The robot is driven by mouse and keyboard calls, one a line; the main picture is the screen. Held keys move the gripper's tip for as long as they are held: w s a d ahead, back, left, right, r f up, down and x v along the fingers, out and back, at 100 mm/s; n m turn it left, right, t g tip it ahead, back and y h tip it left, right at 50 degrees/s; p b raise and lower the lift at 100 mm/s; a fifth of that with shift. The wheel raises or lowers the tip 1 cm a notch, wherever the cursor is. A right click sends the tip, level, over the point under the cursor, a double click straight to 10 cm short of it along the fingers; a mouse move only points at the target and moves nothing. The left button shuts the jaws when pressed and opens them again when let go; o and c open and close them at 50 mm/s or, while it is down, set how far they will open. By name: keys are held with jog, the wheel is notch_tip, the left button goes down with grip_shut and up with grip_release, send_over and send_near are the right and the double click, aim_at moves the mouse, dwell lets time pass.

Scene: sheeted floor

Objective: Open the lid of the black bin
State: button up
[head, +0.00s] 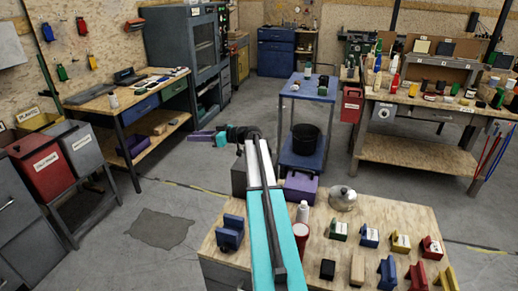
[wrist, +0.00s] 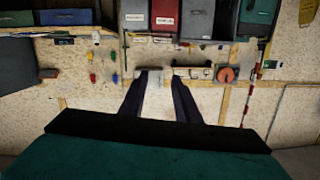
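No bin in view is plainly black, so I cannot tell for certain which is the black bin. In the head view, a dark grey bin (head: 80,147) with a white label stands right of a red bin (head: 42,168) at the left edge. Dark grey labelled bins also show upside down along the top of the wrist view, either side of the red bin (wrist: 165,15). Their lids look shut. My gripper (head: 198,136) is far from them, beyond the front bench, pointing left. In the wrist view my gripper (wrist: 160,75) has its two dark fingers apart and nothing between them.
A blue cart (head: 305,92) holds a black bucket (head: 305,139). A workbench (head: 130,97) stands at the left wall. The grey floor around the dark patch (head: 160,228) is clear.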

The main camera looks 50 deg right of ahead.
jog(key=s+d+f+n, duration=0.1)
jog(key=s+d, duration=0.5)
jog(key=d, duration=0.1)
jog(key=s+d+f+n+t+b, duration=0.1)
jog(key=s+d+n, duration=0.1)
jog(key=s+d, duration=0.4)
jog(key=s+d+f+n+b, duration=0.1)
jog(key=s+d+f+n, duration=0.1)
jog(key=s+d, duration=0.4)
jog(key=shift+d+f+t, duration=0.1)
jog(key=shift+d+t, duration=0.2)
jog(key=shift+d, duration=0.9)
jog(key=s+d+f+n, duration=0.1)
jog(key=s+d+f, duration=0.1)
jog(key=s, duration=0.3)
jog(key=s+d+f+n+b, duration=0.1)
jog(key=s+d+f, duration=0.1)
jog(key=s, duration=0.3)
jog(key=shift+d+n, duration=0.3)
jog(key=shift+d, duration=0.55)
jog(key=p+x, duration=0.1)
jog(key=x, duration=0.3)
jog(key=p+x, duration=0.1)
jog(key=x, duration=0.4)
jog(key=p+x, duration=0.1)
jog(key=x, duration=0.3)
jog(key=shift+w+a+r, duration=0.2)
jog(key=shift+w+r, duration=0.1)
jog(key=shift+r, duration=0.1)
grip_shut()
